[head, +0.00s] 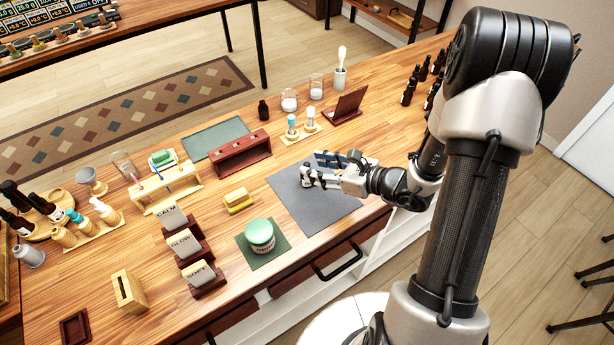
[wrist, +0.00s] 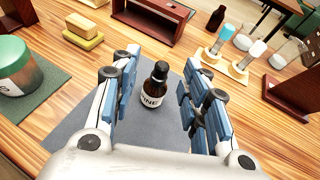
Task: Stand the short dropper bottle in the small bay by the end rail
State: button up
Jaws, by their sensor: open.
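The short dropper bottle (wrist: 152,92) is dark brown with a black cap and a white label. It stands upright on the grey mat (wrist: 85,130), and in the head view it shows small at the fingertips. My gripper (wrist: 160,85) is open, with one blue-padded finger on each side of the bottle and a visible gap to each. In the head view my gripper (head: 314,169) is low over the mat (head: 340,203). A dark red wooden rack (head: 240,154) stands behind the mat to the left; its bays are hard to make out. It also shows in the wrist view (wrist: 150,20).
A pale stand (head: 300,136) with blue- and white-topped droppers is behind the mat, beside a dark red holder (head: 346,106). A small brown bottle (head: 263,110) stands farther back. A yellow soap block (head: 238,199) and a green-lidded jar (head: 260,234) are left of the mat.

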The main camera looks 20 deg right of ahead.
aim_at(307, 164)
jog(key=x, duration=0.4)
jog(key=shift+w+f+b, duration=0.25)
jog(key=shift+b, duration=0.15)
jog(key=shift+c, duration=0.2)
grip_shut()
